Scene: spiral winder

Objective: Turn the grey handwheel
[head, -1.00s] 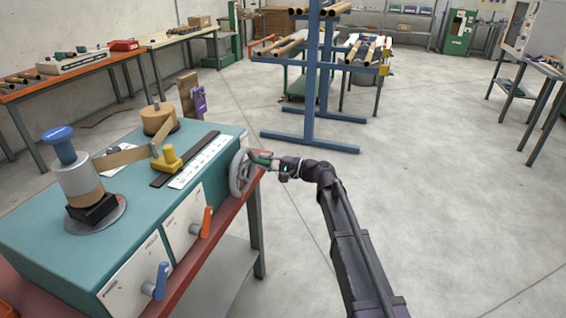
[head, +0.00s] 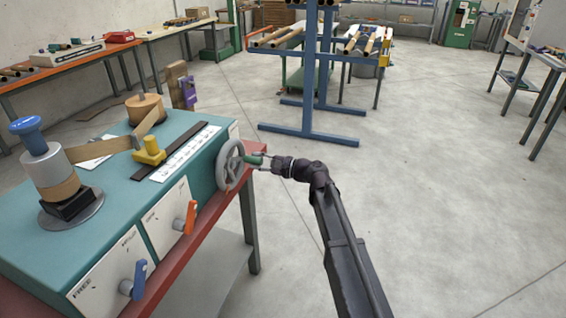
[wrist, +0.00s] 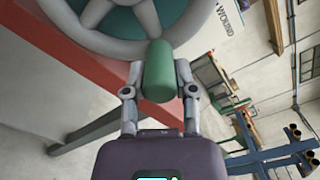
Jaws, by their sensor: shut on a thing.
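The grey handwheel (head: 231,166) stands on the right end of the teal winder body (head: 110,190). A green handle (head: 254,160) sticks out from its rim. In the wrist view the handwheel (wrist: 130,22) fills the top, with its spokes showing, and the green handle (wrist: 159,72) points towards my wrist. My gripper (head: 264,161) is at the handle on the wheel's right side. In the wrist view my gripper (wrist: 160,88) has one finger on each side of the green handle and is shut on it.
An orange lever (head: 189,217) and a blue lever (head: 137,280) stick out from the winder's front. A red bench edge (head: 205,222) runs below it. A blue rack (head: 310,80) with tubes stands behind. The floor to the right is clear.

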